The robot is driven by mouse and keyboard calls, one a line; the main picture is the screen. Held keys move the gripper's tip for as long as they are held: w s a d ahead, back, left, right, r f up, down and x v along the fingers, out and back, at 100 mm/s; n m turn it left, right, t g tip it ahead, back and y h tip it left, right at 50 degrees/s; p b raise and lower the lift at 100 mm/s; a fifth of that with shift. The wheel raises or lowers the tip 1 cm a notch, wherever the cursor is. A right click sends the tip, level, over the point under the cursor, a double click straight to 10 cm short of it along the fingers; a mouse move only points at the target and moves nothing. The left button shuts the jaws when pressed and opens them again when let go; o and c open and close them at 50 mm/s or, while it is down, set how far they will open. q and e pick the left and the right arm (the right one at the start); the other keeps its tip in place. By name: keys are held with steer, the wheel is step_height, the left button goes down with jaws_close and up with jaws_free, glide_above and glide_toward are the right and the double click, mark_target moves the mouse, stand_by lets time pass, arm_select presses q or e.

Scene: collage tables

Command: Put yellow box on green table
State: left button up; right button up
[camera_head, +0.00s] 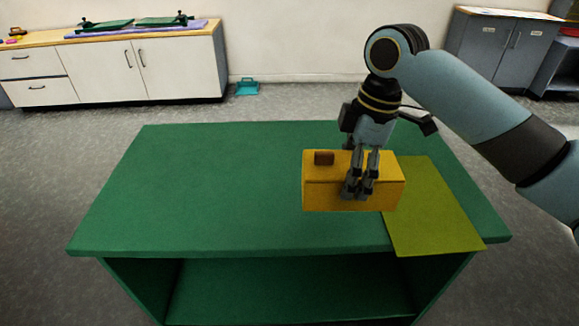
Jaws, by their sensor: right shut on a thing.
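My left gripper is not in view.
An olive-green sheet (435,215) lies on the table's right side, next to the box. The table's left half is bare, with an open shelf (290,290) below. White cabinets (140,70) and grey cabinets (495,45) stand behind. A teal dustpan (247,87) is on the floor.

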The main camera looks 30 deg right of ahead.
steer(key=shift+s+a, duration=0.1)
steer(key=shift+s, duration=0.1)
steer(key=shift+w+a+f+b, duration=0.45)
steer(key=shift+w+f+b, duration=0.05)
steer(key=shift+w+f, duration=1.35)
steer(key=shift+w+a+f+b, duration=0.45)
steer(key=shift+w+a+f, duration=0.05)
steer(key=shift+w+f, duration=1.25)
steer(key=shift+w+a+f+b, duration=0.45)
steer(key=shift+w+f+b, duration=0.05)
steer(key=shift+w+f, duration=1.35)
steer(key=o, duration=1.1)
steer(key=shift+n, duration=0.3)
step_height(320, 180, up, 12)
steer(key=d+p, duration=0.1)
steer(key=shift+s+d+p, duration=0.3)
steer(key=shift+s+p, duration=0.1)
steer(key=shift+s, duration=0.05)
